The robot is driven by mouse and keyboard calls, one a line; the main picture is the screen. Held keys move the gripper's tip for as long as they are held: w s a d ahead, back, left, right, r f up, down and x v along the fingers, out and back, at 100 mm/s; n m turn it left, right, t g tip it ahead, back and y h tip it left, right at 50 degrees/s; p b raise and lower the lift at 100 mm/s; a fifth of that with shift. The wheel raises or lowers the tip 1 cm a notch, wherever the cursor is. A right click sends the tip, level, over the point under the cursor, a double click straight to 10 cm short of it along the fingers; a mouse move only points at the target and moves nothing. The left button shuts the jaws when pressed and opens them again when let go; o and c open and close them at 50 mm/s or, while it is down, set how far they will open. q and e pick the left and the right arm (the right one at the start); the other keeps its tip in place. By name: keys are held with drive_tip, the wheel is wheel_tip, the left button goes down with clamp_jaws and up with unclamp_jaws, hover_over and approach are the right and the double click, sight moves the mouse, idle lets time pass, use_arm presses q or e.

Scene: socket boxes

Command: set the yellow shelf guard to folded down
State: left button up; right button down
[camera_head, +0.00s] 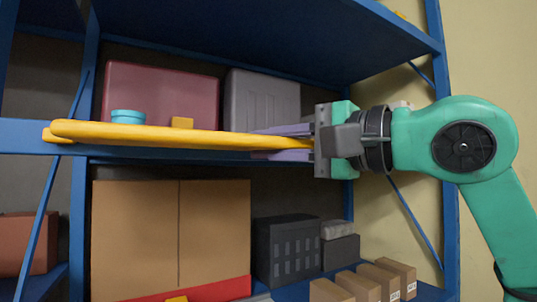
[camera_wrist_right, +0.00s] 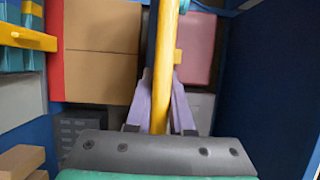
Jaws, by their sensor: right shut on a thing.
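The yellow shelf guard (camera_head: 170,134) is a long bar running nearly level across the front of the middle shelf of a blue rack in the head view. Its left end is at the rack's left post. My right gripper (camera_head: 282,142) comes in from the right and is shut on the guard near its right end, with a purple finger above and below it. In the right wrist view the guard (camera_wrist_right: 164,65) runs up between the two purple fingers of my right gripper (camera_wrist_right: 161,100). My left gripper is not in view.
A pink box (camera_head: 160,90), a grey bin (camera_head: 262,98) and a turquoise round item (camera_head: 128,116) stand on the middle shelf behind the guard. Below are a large cardboard box (camera_head: 170,235), a dark crate (camera_head: 286,248) and several small cartons (camera_head: 385,278). The upper shelf (camera_head: 260,35) overhangs.

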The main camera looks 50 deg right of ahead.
drive_tip(key=shift+f, duration=0.15)
drive_tip(key=c, duration=0.8)
unclamp_jaws()
drive_tip(key=shift+w, duration=0.1)
drive_tip(key=shift+s, duration=0.4)
drive_tip(key=s+b, duration=0.2)
drive_tip(key=s, duration=1.1)
drive_tip(key=shift+s+d+f, duration=0.3)
drive_tip(key=shift+s+d, duration=0.1)
drive_tip(key=shift+d, duration=0.05)
